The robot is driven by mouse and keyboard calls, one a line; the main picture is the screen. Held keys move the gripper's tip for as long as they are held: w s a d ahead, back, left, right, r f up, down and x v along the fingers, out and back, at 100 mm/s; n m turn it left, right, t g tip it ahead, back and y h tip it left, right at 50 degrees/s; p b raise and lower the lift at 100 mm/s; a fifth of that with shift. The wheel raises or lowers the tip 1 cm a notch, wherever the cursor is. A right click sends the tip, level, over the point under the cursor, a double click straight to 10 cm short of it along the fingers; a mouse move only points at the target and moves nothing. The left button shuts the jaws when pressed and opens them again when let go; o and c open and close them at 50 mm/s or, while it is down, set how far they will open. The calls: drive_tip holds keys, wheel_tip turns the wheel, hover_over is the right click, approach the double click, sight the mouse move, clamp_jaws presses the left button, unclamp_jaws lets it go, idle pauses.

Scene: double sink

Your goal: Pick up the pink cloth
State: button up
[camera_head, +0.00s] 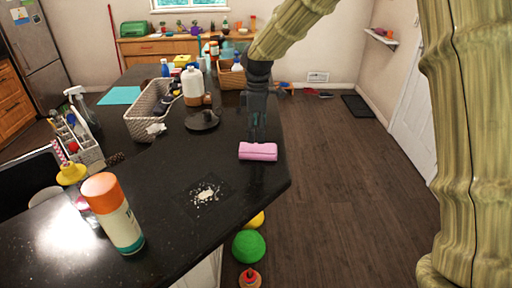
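The pink cloth (258,151) lies folded on the black countertop (165,218), close to its right edge. My gripper (257,136) points down just behind and above the cloth in the head view. Its dark fingers are small against the dark counter, so I cannot tell how far apart they are. I cannot tell whether the fingertips touch the cloth. The cloth looks flat on the counter, and its whole front side is visible.
An orange-capped can (113,214) stands at the front left. White crumbs (205,193) lie on bare counter. Colored balls (248,246) are below the counter's right edge.

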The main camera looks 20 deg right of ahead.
sight(258, 148)
drive_tip(key=shift+s+f, duration=0.2)
drive_tip(key=shift+s, duration=0.6)
drive_tip(key=w+f, duration=0.1)
drive_tip(key=w+f+p, duration=0.1)
drive_tip(key=f, duration=0.1)
drive_tip(key=shift+w+f+p, duration=0.15)
drive_tip(key=shift+w+p, duration=0.1)
drive_tip(key=shift+p, duration=0.05)
drive_tip(key=shift+s+d+f+p, duration=0.1)
drive_tip(key=shift+s+f+p, duration=0.05)
drive_tip(key=shift+f+p, duration=0.25)
drive_tip(key=shift+s+d+f+p, duration=0.1)
drive_tip(key=shift+f+p, duration=0.15)
drive_tip(key=shift+f, duration=0.2)
drive_tip(key=shift+s+f, duration=0.45)
drive_tip(key=shift+s, duration=0.05)
drive_tip(key=shift+w+f, duration=0.5)
drive_tip(key=shift+f, duration=0.1)
drive_tip(key=shift+s+r, duration=0.2)
drive_tip(key=shift+s, duration=0.05)
drive_tip(key=c, duration=1)
